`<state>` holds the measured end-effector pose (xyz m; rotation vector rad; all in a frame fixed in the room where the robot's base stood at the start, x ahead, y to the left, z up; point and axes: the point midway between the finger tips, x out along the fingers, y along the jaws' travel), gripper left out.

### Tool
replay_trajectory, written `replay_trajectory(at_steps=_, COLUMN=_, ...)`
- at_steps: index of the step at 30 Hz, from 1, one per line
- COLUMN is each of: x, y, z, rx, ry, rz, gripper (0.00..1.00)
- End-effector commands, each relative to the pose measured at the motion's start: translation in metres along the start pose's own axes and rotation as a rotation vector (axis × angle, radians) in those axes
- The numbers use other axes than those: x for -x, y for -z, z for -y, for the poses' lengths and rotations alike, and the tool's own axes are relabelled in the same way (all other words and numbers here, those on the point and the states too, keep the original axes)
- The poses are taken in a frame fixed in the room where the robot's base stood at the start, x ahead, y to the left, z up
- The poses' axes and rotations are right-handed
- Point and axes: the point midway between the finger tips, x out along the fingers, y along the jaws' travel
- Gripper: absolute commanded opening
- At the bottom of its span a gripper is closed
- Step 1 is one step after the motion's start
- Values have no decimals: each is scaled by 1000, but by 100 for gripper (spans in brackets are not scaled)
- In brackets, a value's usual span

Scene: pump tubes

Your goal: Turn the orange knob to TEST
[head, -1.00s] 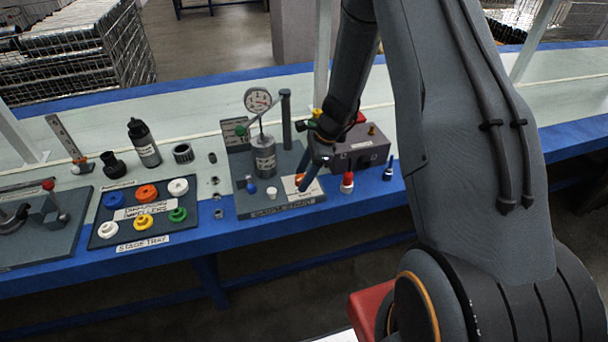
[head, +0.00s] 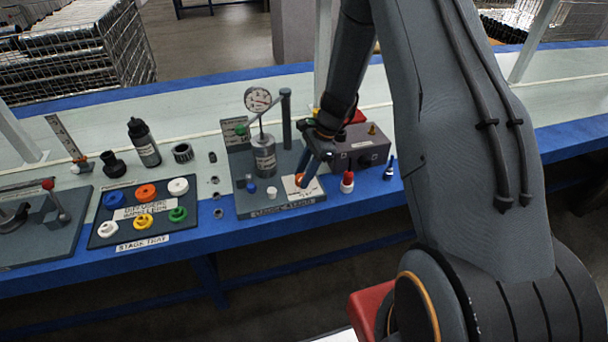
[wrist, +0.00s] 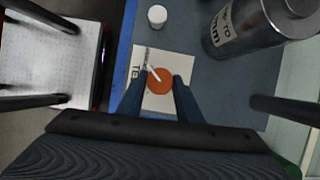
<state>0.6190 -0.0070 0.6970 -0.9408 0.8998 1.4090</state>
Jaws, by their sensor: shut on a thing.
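The orange knob (wrist: 160,82) is round with a white pointer line and sits on a white label plate (wrist: 182,62) with black lettering, partly hidden. In the wrist view the pointer runs toward the upper left, near the lettering. My gripper (wrist: 158,88) has its two blue fingers on either side of the knob, shut on it. In the head view my gripper (head: 307,175) points down at the plate on the dark grey station base (head: 240,203), and its fingers cover much of the knob.
A metal cylinder (head: 264,158) with a gauge (head: 257,99) stands left of my gripper, beside a post (head: 286,120). A white knob (head: 271,193) and blue knob (head: 251,187) are close by. A grey box (head: 360,150) and red-capped part (head: 347,182) are to the right.

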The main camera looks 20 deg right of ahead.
Motion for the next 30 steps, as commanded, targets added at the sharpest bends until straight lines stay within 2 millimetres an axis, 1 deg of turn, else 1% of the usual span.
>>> replay_trajectory(at_steps=9, x=0, y=0, z=4, rx=275, ry=-113, rz=-1, gripper=10)
replay_trajectory(at_steps=18, x=-1, y=0, z=5, rx=501, ry=-207, rz=0, gripper=10)
replay_trajectory(at_steps=24, x=-1, y=0, z=5, rx=604, ry=-249, rz=-1, gripper=10)
replay_trajectory(at_steps=30, x=0, y=-1, z=6, rx=663, ry=-274, rz=-1, gripper=10)
